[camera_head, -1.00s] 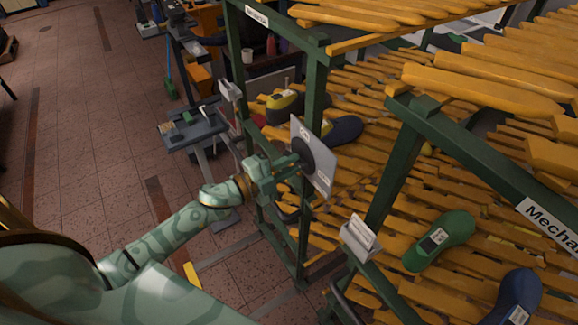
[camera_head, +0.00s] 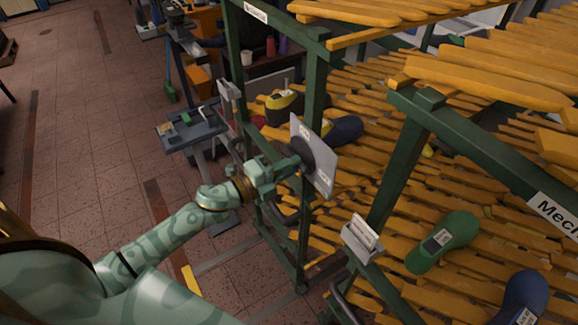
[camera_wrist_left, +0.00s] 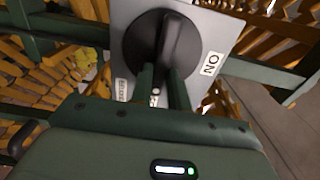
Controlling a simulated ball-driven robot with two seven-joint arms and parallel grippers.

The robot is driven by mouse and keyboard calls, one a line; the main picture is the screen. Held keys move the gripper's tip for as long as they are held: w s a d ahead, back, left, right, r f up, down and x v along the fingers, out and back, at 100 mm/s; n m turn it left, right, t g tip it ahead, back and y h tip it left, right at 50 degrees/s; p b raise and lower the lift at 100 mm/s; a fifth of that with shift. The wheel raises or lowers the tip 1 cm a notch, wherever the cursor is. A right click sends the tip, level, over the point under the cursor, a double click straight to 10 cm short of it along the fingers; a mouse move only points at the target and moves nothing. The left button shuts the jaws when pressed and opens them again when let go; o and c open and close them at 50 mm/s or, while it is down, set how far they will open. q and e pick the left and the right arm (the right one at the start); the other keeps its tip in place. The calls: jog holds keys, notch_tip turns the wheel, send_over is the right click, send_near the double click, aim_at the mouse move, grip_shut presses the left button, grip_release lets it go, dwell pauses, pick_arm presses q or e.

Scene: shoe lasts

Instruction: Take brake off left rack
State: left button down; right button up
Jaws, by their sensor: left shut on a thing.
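The brake control is a round black knob with a raised grip bar, on a grey plate (camera_head: 325,172) at the corner of the left green rack (camera_head: 312,100). My left gripper (camera_head: 297,161) is shut on the knob's bar. In the left wrist view its two fingers (camera_wrist_left: 163,88) clasp the lower part of the black knob (camera_wrist_left: 180,40). An "ON" label (camera_wrist_left: 211,64) is on the plate right of the knob. Another label (camera_wrist_left: 122,89) at the lower left is too small to read. The bar runs nearly upright in this view. My right gripper is not in view.
Yellow slats on the racks hold several shoe lasts, including a green one (camera_head: 443,243) and a blue one (camera_head: 522,298). A second rack's green post (camera_head: 395,180) stands close on the right. A grey stand (camera_head: 190,130) is behind. Tiled floor is open on the left.

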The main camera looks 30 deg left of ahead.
pick_arm(q)
jog(key=shift+f, duration=0.1)
jog(key=c, duration=1.3)
grip_release()
jog(key=shift+c, duration=0.2)
jog(key=b+v, duration=0.2)
jog(key=v, duration=1.4)
jog(key=shift+s+a, duration=0.1)
